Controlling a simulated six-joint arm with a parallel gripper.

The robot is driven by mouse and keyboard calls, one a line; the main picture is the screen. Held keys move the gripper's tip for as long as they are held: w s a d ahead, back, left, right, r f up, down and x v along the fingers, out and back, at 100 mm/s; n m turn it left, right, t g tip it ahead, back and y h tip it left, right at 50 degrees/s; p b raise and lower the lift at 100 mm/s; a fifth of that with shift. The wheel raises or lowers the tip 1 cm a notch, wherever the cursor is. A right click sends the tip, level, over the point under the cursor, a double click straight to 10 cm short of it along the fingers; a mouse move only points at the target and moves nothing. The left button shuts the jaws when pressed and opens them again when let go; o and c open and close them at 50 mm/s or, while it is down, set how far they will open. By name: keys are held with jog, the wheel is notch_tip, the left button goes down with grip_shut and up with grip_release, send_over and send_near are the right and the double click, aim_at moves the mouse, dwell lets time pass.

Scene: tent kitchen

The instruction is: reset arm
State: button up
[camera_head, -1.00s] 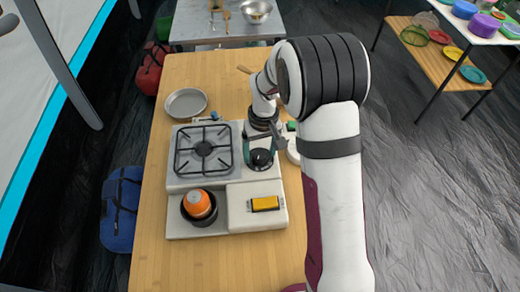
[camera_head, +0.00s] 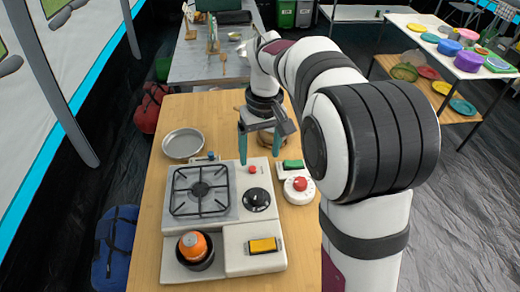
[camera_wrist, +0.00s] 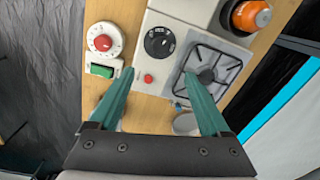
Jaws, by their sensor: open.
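My gripper (camera_head: 260,147) is open and empty, with its two teal fingers pointing down above the far right corner of the stove unit (camera_head: 238,206). In the wrist view my gripper (camera_wrist: 160,100) shows both fingers spread apart with nothing between them. The fingers appear apart from the stove. My arm reaches in from the right side of the head view and hides part of the table there.
The wooden table (camera_head: 146,250) holds a metal pan (camera_head: 183,143), an orange object (camera_head: 193,246) in a dark pot, a yellow block (camera_head: 262,245), a green switch (camera_head: 291,163) and a red-knobbed white dial (camera_head: 299,188). A grey table (camera_head: 205,67) stands behind.

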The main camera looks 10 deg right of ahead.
jog(key=s+m+y, duration=0.1)
jog(key=s+m, duration=0.7)
jog(key=s, duration=2)
jog(key=shift+d+f, duration=0.25)
jog(key=shift+d, duration=0.2)
